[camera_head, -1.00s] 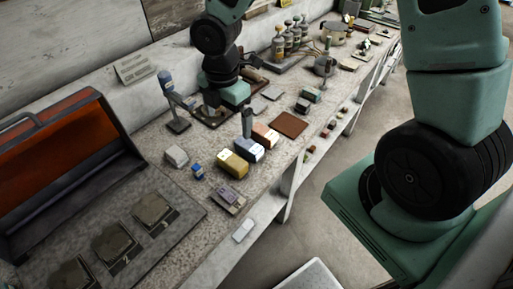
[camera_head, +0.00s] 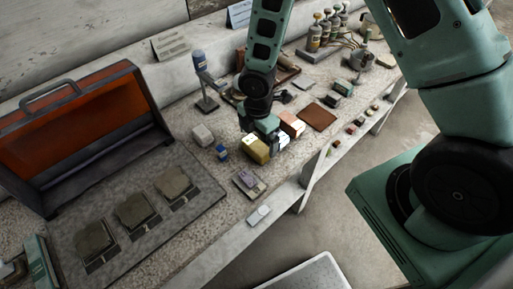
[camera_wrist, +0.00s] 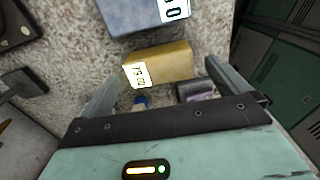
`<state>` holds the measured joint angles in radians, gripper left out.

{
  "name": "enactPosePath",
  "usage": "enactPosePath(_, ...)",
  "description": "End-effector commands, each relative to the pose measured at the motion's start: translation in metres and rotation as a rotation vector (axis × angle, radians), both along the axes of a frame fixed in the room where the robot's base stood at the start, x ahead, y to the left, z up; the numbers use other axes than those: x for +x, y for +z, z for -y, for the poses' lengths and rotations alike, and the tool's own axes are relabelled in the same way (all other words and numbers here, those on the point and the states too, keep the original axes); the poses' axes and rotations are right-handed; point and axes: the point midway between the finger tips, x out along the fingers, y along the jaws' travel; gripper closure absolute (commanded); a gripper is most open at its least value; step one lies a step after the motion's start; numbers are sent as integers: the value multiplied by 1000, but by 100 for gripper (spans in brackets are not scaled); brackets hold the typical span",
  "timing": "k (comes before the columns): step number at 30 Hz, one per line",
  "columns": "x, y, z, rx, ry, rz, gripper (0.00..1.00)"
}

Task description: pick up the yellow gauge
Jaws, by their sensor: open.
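The yellow gauge (camera_head: 256,151) is a small box on the speckled bench, in a row with other gauges. In the wrist view the yellow gauge (camera_wrist: 172,62) lies ahead of the jaws, its white display face toward the left. My gripper (camera_head: 266,128) is low over the row, partly covering the yellow gauge and its neighbour in the head view. In the wrist view my gripper (camera_wrist: 163,72) is open, one finger on either side of the yellow gauge's near side. I cannot tell whether either finger touches it.
A blue-grey gauge (camera_wrist: 135,15) stands just beyond the yellow one. An orange gauge (camera_head: 292,123) and brown mat (camera_head: 317,118) lie to the right. A small blue object (camera_head: 222,152), a white block (camera_head: 202,135) and a purple-grey device (camera_head: 249,184) are close by. An open orange case (camera_head: 78,115) is left.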

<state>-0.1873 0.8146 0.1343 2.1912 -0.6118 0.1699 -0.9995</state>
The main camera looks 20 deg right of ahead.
Motion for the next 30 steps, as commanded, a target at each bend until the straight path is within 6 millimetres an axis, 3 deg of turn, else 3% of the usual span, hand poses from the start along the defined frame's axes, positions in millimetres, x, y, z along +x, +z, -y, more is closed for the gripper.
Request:
enactPosePath(9, 0, -36, -4, -2, 3, -2, 0)
enactPosePath(17, 0, -39, -4, -1, 1, 0, 0)
enactPosePath(18, 0, -39, -4, -1, 1, 0, 3)
enactPosePath(23, 0, -39, -4, -1, 1, 0, 46)
enactPosePath(30, 0, -39, -4, 0, 1, 0, 50)
